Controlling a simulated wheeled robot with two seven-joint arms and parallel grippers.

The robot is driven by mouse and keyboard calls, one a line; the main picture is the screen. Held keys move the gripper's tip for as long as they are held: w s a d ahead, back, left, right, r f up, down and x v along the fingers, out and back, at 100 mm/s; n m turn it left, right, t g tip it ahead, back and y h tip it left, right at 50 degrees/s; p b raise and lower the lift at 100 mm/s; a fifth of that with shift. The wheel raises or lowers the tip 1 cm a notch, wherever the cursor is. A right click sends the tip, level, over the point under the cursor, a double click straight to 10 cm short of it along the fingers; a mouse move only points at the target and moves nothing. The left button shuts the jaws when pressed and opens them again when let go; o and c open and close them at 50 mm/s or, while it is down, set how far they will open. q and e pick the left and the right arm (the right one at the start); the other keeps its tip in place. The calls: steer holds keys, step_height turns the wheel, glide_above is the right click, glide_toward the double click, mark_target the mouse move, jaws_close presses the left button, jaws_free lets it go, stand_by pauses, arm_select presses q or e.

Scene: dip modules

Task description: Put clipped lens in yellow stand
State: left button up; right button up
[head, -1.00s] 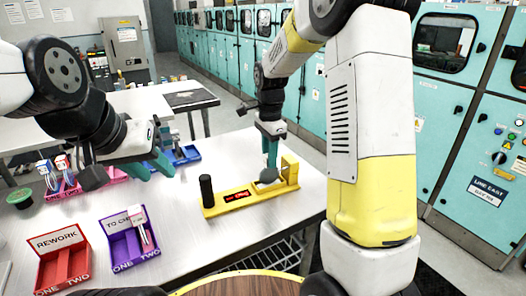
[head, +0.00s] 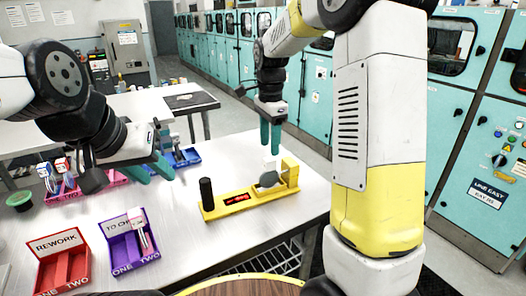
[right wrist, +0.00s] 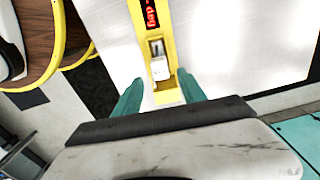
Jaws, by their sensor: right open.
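The yellow stand (head: 228,208) lies on the white table, with a black knob at its left end, a red display and an upright yellow block at its right end. A pale clip-like part (right wrist: 159,68) shows on the stand in the right wrist view. My right gripper (head: 270,138) is open and empty, pointing down just above the lens, apart from it. My left gripper (head: 150,170) is open and empty over the table, left of the stand.
A red REWORK tray (head: 45,283) and a purple tray (head: 118,238) holding a white-topped part stand at the front left. A pink tray (head: 52,197) and a blue tray (head: 190,155) stand behind. A green round item (head: 19,201) lies far left. Teal cabinets line the right.

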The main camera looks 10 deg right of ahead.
steer(key=s+d+r+n+t+y, duration=0.1)
steer(key=s+d+r+n, duration=0.1)
steer(key=s+r+n, duration=0.5)
steer(key=s+n+t+y, duration=0.1)
steer(key=s+n+t, duration=0.4)
steer(key=s, duration=1.1)
steer(key=d+n, duration=0.1)
steer(key=n, duration=0.2)
steer(key=shift+r, duration=0.15)
